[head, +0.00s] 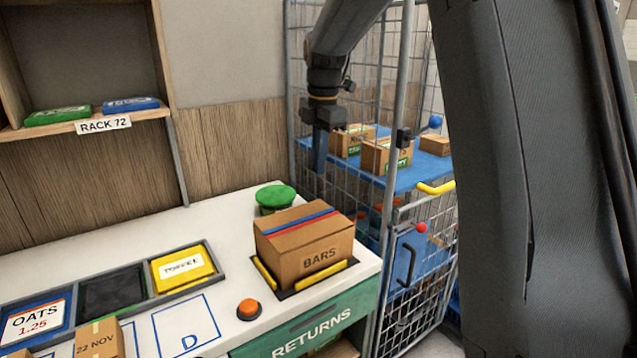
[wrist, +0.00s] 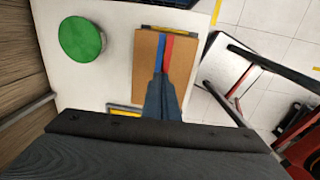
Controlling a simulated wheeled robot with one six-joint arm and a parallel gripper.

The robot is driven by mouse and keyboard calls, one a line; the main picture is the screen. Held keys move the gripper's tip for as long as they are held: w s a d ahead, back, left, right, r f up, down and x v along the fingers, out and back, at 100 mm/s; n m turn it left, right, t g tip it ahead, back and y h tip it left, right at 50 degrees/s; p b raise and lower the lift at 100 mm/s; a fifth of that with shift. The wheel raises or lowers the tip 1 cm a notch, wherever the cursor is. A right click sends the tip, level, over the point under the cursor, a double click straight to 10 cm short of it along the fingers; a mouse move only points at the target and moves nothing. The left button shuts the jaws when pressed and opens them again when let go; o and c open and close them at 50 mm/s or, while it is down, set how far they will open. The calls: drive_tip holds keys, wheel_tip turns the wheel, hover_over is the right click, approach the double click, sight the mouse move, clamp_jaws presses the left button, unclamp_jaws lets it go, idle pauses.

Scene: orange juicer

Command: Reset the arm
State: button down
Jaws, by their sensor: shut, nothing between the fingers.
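My gripper (head: 319,170) hangs from my arm in the head view, pointing down. It is above and behind the counter's right end, near the wire cage. In the wrist view my gripper (wrist: 163,82) is shut and empty. Its fingertips overlap the picture of the cardboard box marked BARS (head: 304,243), which also shows in the wrist view (wrist: 150,60). I see a clear height gap between the fingers and the box in neither view for certain. My dark arm covers the right part of the head view.
The BARS box sits between yellow guides on the white counter (head: 225,225), by a green round lid (head: 275,195) and an orange button (head: 249,308). A wire cage (head: 400,215) with boxes on a blue shelf stands right. Shelf RACK 72 (head: 85,125) is at upper left.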

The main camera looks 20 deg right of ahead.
drive_tip(key=s+f+m+b, duration=0.1)
drive_tip(key=s+f+m, duration=0.8)
drive_tip(key=s, duration=0.4)
drive_tip(key=s+a+f+m+b, duration=0.1)
drive_tip(key=s+f+m+b, duration=0.1)
drive_tip(key=s+f+m, duration=0.8)
drive_tip(key=s+m, duration=0.2)
drive_tip(key=s, duration=0.1)
drive_tip(key=shift+a+f+m, duration=0.25)
drive_tip(key=shift+f+m, duration=0.05)
drive_tip(key=shift+s, duration=0.1)
